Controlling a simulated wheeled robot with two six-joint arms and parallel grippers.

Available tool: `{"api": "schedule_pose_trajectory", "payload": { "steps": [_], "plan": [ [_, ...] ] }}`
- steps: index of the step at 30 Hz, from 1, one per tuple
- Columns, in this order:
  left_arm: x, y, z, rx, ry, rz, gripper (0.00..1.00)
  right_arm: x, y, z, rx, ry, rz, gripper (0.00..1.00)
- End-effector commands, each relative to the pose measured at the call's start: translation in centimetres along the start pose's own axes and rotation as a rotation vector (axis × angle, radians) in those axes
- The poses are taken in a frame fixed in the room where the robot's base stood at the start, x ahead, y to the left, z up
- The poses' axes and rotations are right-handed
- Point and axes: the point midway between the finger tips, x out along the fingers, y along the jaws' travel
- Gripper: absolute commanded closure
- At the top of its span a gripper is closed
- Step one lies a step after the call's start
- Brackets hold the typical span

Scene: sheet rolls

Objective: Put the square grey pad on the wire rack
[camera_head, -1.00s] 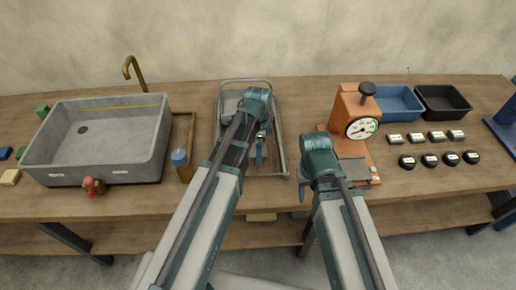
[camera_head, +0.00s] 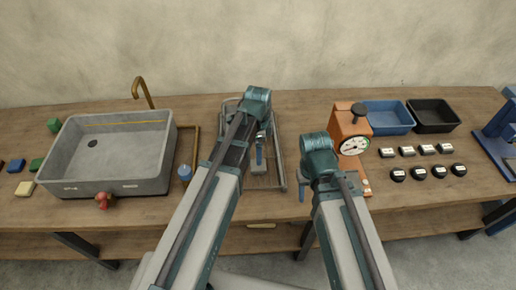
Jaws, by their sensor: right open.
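The wire rack (camera_head: 282,172) lies on the bench in the middle, largely covered by my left arm. My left gripper (camera_head: 259,154) is over the rack; its jaws are too small and hidden to read. A small pale grey piece (camera_head: 258,169) shows just below it, and I cannot tell if it is the square grey pad or whether it is held. Another grey surface shows at the rack's far left, partly hidden. My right gripper (camera_head: 302,187) is open, left of the orange gauge device (camera_head: 345,125), with its jaws mostly hidden by its own arm.
Blue (camera_head: 390,117) and black (camera_head: 434,115) bins stand at back right, with several small labelled pieces in front. A blue device (camera_head: 499,135) is at far right.

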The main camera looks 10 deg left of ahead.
Motion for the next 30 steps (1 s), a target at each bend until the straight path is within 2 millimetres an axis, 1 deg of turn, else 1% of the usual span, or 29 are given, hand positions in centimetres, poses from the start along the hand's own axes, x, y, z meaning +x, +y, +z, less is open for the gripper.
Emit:
{"api": "schedule_pose_trajectory", "payload": {
  "steps": [1,6,9,13,16,17,20,24,27,30],
  "plan": [
    [-1.6,0.0,0.0,0.0,0.0,0.0,0.0,-1.6,0.1,0.1,0.0,0.0,0.0,0.5],
    [-3.4,0.0,0.0,0.0,0.0,0.0,0.0,-3.4,0.3,0.2,0.0,0.0,0.0,0.5],
    [-3.8,0.0,0.0,0.0,0.0,0.0,0.0,-3.8,0.4,0.2,-0.001,0.0,0.0,0.5],
    [-3.8,0.0,0.0,0.0,0.0,0.0,0.0,-3.8,0.4,0.2,-0.001,0.0,0.0,0.5],
    [-3.8,0.8,-0.2,-0.032,-0.004,0.001,0.0,-3.7,0.4,0.2,-0.001,0.0,0.0,0.5],
    [-3.7,1.3,-0.4,-0.056,-0.007,0.001,0.0,-3.7,0.4,0.2,-0.001,0.0,0.0,0.5],
    [-3.8,4.1,-1.1,-0.195,-0.023,0.001,0.0,-3.7,0.4,0.2,-0.001,0.0,0.0,0.5],
    [-3.8,8.8,-2.1,-0.46,-0.055,-0.009,0.0,-3.7,0.4,0.2,-0.001,0.0,0.0,0.5],
    [-3.8,11.6,-2.4,-0.639,-0.074,-0.024,0.0,-3.7,0.4,0.2,-0.001,0.0,0.0,0.5],
    [-3.8,13.7,-2.6,-0.784,-0.087,-0.039,0.0,-3.7,0.4,0.2,-0.001,0.0,0.0,0.5]
  ]
}}
